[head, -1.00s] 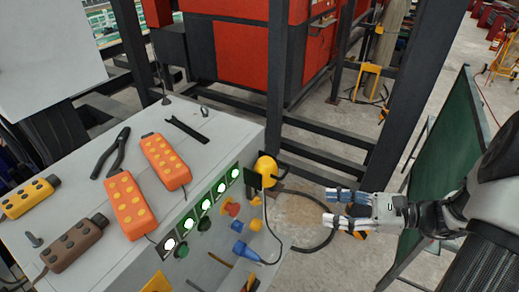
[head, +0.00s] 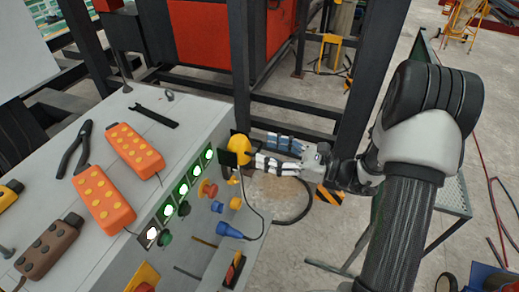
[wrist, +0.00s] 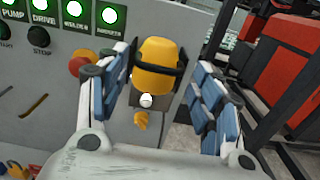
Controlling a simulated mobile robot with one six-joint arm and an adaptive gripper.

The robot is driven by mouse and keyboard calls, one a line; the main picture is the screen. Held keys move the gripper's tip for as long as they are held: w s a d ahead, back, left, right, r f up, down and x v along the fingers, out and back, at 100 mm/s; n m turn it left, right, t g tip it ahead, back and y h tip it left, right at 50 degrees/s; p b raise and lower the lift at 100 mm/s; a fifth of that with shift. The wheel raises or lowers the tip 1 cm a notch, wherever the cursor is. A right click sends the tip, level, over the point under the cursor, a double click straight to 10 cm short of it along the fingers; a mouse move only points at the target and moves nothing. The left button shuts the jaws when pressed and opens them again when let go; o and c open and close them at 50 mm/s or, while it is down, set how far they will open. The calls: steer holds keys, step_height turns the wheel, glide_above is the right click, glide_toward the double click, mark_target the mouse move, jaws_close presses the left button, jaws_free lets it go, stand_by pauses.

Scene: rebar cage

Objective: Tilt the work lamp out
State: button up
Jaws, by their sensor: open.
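The work lamp (head: 239,149) is a round yellow head in a black bracket on the right edge of the grey control cabinet. In the wrist view the yellow lamp head (wrist: 156,66) stands upright between my fingers, with a black band around it and a small white knob below. My gripper (head: 262,152) is open, its blue-padded fingers reaching toward the lamp from the right. In the wrist view my gripper (wrist: 165,95) has one finger on each side of the lamp, with a gap visible on the right. Whether the left finger touches it I cannot tell.
The cabinet front carries lit green buttons (head: 182,188), a red button (head: 208,189) and a blue plug (head: 229,231) with a cable close below the lamp. Orange pendants (head: 104,198) lie on the cabinet top. Dark steel posts (head: 364,80) stand behind my gripper.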

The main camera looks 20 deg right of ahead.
mark_target(259, 148)
steer(key=shift+x, duration=1.7)
steer(key=shift+c, duration=0.5)
jaws_close()
